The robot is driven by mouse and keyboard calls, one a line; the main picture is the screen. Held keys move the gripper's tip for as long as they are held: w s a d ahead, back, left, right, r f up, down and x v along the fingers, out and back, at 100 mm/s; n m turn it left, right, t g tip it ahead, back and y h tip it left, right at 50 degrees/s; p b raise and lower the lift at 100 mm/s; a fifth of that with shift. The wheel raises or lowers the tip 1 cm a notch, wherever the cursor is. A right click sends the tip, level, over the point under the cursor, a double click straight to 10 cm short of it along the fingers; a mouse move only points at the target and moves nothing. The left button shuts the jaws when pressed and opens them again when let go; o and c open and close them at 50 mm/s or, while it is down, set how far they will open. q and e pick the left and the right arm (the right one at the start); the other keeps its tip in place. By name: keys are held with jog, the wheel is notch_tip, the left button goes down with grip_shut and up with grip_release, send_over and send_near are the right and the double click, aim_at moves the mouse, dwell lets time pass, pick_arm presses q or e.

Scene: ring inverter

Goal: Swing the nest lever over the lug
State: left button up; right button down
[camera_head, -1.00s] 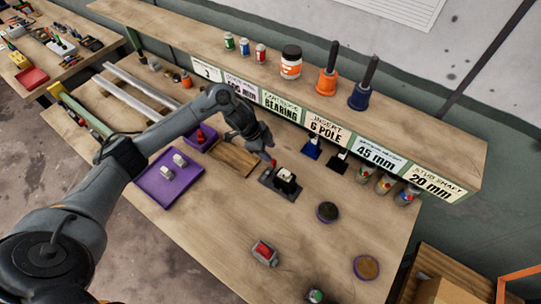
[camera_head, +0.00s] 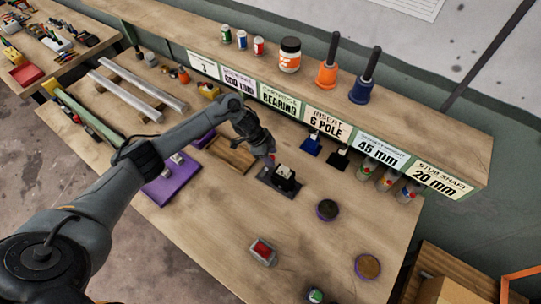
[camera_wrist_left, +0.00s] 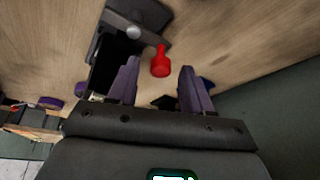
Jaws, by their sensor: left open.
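The nest (camera_head: 266,176) is a dark plate on the bench with a black block and a pale part on it. Its lever has a red knob (camera_head: 271,160) at the plate's far side. My left gripper (camera_head: 266,153) is just above the knob, pointing down. In the left wrist view the red knob (camera_wrist_left: 161,64) lies between the two purple fingers of the open left gripper (camera_wrist_left: 160,68), with space on both sides. The dark plate (camera_wrist_left: 148,14) and a silver bolt head show beyond it. I cannot make out the lug. My right gripper is not in view.
A red-topped grey part (camera_head: 263,251) lies in front. Bench between is clear.

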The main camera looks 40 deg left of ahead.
pick_arm(q)
jog(key=shift+f, duration=0.2)
jog(key=shift+c, duration=0.5)
grip_shut()
jog(key=shift+r+n+p, duration=0.15)
jog(key=shift+n+p, duration=0.15)
jog(key=shift+p, duration=0.4)
jog(key=n+y+p, duration=0.1)
jog(key=n+p, duration=0.2)
jog(key=p, duration=0.1)
jog(key=s+a+n+t+y+p, duration=0.1)
jog(key=n+p, duration=0.2)
jog(key=p, duration=0.2)
jog(key=s+a+n+y+p, duration=0.1)
jog(key=n+p, duration=0.3)
jog(key=p, duration=0.1)
jog(key=shift+y, duration=0.4)
jog(key=n+p, duration=0.1)
jog(key=s+n+y+p, duration=0.1)
jog(key=n+p, duration=0.1)
jog(key=shift+a, duration=0.2)
jog(key=shift+s+n+y+p, duration=0.3)
jog(key=shift+n+y+p, duration=0.15)
jog(key=shift+n, duration=0.65)
jog(key=shift+s+n+y+p, duration=0.25)
jog(key=shift+n+y+p, duration=0.15)
jog(key=shift+n, duration=0.7)
jog(key=shift+g, duration=0.3)
